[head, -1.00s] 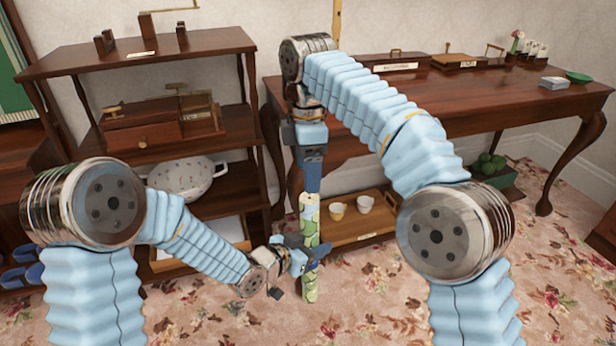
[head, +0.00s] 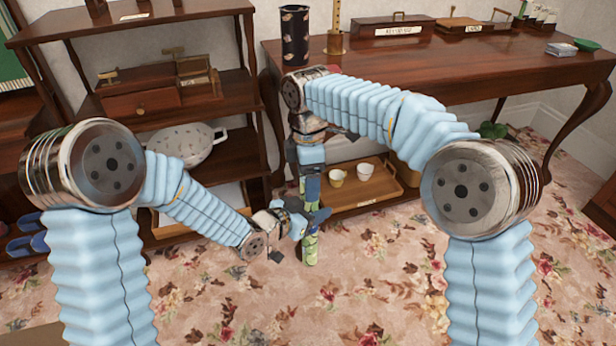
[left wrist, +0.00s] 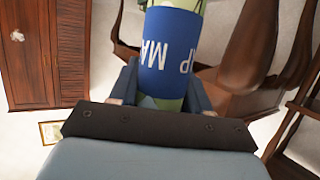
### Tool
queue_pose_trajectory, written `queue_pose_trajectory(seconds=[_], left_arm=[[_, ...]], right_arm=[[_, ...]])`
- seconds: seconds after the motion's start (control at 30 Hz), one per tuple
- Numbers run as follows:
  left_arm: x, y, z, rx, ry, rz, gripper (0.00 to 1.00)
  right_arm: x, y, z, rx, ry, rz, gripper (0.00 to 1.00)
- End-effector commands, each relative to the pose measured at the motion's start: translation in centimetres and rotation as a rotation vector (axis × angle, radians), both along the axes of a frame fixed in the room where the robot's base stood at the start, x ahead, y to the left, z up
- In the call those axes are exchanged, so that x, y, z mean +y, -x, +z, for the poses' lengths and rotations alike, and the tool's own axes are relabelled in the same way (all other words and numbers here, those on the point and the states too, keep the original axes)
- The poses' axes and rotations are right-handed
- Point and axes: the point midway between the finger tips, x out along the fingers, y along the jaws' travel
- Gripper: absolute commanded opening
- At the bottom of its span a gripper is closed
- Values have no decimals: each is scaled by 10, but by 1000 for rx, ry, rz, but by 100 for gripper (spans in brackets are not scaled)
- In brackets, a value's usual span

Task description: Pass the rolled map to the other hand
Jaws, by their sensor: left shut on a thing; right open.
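The rolled map (head: 310,250) is a green patterned tube with a blue label reading MAP. It stands about upright in front of the low tray, its lower part showing below my left gripper (head: 312,221). That gripper is shut on it. In the left wrist view the labelled tube (left wrist: 168,45) sits between the blue fingers (left wrist: 160,92). My right gripper (head: 311,192) points down from above, its open fingers at the map's upper part just above my left gripper. They hide most of that part, and I cannot tell whether they touch it.
A dark wooden table (head: 440,68) stands behind my right arm, with a tall dark patterned holder (head: 295,36) and boxes on top. A low tray (head: 385,190) with two cups is behind the grippers. Shelves (head: 140,28) stand at left. The flowered carpet in front is clear.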

Motion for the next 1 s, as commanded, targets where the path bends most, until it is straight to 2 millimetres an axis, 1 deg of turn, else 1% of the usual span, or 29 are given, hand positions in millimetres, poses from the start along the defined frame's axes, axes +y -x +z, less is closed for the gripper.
queue_pose_trajectory(seconds=[0.07,0.1,0.47,0.5,0.53,0.7,1.0], left_arm=[[0,0,0,-1,1,0,12],[0,0,0,-1,1,0,12],[-1,1,0,-1,0,-3,12],[-1,1,0,-2,0,-5,12],[-2,1,1,-2,0,-6,50],[-1,1,0,0,0,-4,76],[1,1,1,0,0,-1,77]], right_arm=[[0,0,0,0,0,0,72],[0,0,0,0,0,0,69],[0,-1,0,-3,-1,-1,14],[0,-1,0,-4,-1,-1,8],[0,-1,1,-5,-1,-1,8],[0,-1,1,-4,-2,-1,7],[0,0,1,-2,-1,0,7]])
